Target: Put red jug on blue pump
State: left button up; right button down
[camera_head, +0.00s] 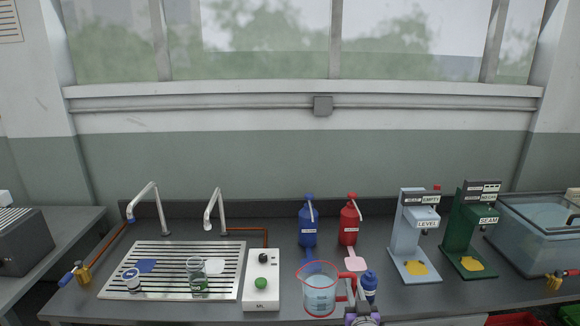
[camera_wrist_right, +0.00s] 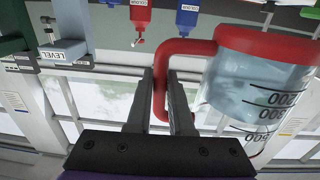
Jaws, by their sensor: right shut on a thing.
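The red jug (camera_head: 320,296) is a clear measuring jug with red rim and handle, holding pale blue liquid. It stands upright at the front of the counter in the head view. My right gripper (camera_head: 359,306) comes from below, beside the handle. In the right wrist view, whose picture is upside down, its fingers (camera_wrist_right: 166,85) are shut on the red handle (camera_wrist_right: 160,62) of the jug. The blue pump (camera_head: 308,228) is a blue bottle at the back, with a blue patch (camera_head: 314,266) in front, partly hidden by the jug. My left gripper is out of view.
A red pump (camera_head: 349,222) with a pink patch (camera_head: 355,259) stands right of the blue pump. A small blue bottle (camera_head: 369,285) is close right of the jug. A white switch box (camera_head: 262,285) is left. LEVEL (camera_head: 410,235) and SEAM (camera_head: 470,230) stands are right.

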jog(key=shift+w+r, duration=0.2)
jog(key=shift+r, duration=0.15)
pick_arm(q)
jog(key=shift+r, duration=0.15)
pick_arm(e)
jog(key=shift+s, duration=0.1)
